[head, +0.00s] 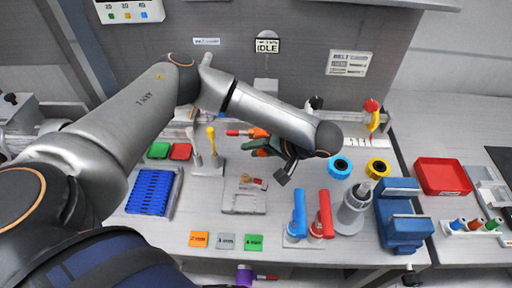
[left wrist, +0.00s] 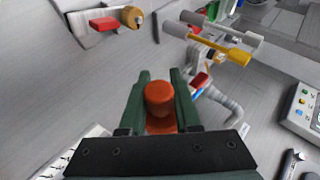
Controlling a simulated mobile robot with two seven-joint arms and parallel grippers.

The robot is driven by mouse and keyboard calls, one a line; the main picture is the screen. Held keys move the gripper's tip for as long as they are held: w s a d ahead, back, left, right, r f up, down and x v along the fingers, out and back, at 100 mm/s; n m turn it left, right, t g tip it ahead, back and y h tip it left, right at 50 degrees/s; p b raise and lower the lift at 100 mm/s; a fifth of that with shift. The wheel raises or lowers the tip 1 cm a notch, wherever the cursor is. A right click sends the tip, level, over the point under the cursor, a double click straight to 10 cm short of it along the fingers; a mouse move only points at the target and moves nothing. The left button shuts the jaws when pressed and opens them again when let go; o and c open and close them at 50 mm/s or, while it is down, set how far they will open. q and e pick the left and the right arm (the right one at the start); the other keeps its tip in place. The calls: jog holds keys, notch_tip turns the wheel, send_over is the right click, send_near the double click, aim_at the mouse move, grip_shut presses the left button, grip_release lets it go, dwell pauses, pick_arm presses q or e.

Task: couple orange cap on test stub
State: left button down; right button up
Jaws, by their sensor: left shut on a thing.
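My left gripper (head: 256,143) has green fingers and hangs over the middle of the bench, pointing left in the head view. In the left wrist view the gripper (left wrist: 159,92) is shut on the orange cap (left wrist: 160,98), which sits between the fingertips. A brass fitting with a red lever (left wrist: 103,24) is ahead of the fingers, apart from the cap; its red lever (head: 234,132) shows left of the gripper in the head view. A grey fixture (head: 243,204) with brass and red parts stands nearer on the bench. I cannot tell which brass piece is the test stub. My right gripper is not seen.
Grey and yellow levers (head: 211,138) stand left of the gripper. Blue (head: 299,211) and red (head: 325,211) upright handles, a grey cone-shaped stand (head: 352,212) and a blue vise (head: 400,215) are to the right. A blue rack (head: 151,191) lies left.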

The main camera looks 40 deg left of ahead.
aim_at(256, 133)
pick_arm(q)
jog(key=shift+w+a+b, duration=0.2)
jog(key=shift+w+a, duration=0.3)
jog(key=shift+w, duration=0.3)
jog(key=shift+w+a+b, duration=0.15)
jog(key=shift+w+a, duration=0.35)
jog(key=shift+w, duration=0.35)
jog(key=shift+w+a+b, duration=0.2)
jog(key=shift+w+a, duration=0.3)
jog(key=shift+w, duration=0.3)
jog(key=shift+p, duration=0.55)
jog(key=shift+w+a+r+b, duration=0.1)
jog(key=shift+w+a+b, duration=0.1)
jog(key=shift+w+a, duration=0.3)
jog(key=shift+w+a+f+b, duration=0.1)
jog(key=shift+w+a+b, duration=0.15)
jog(key=shift+w, duration=0.45)
jog(key=shift+w+a+r+b, duration=0.15)
jog(key=shift+w+a, duration=0.2)
jog(key=shift+w, duration=0.25)
jog(key=c, duration=0.5)
grip_release()
jog(key=shift+c, duration=0.2)
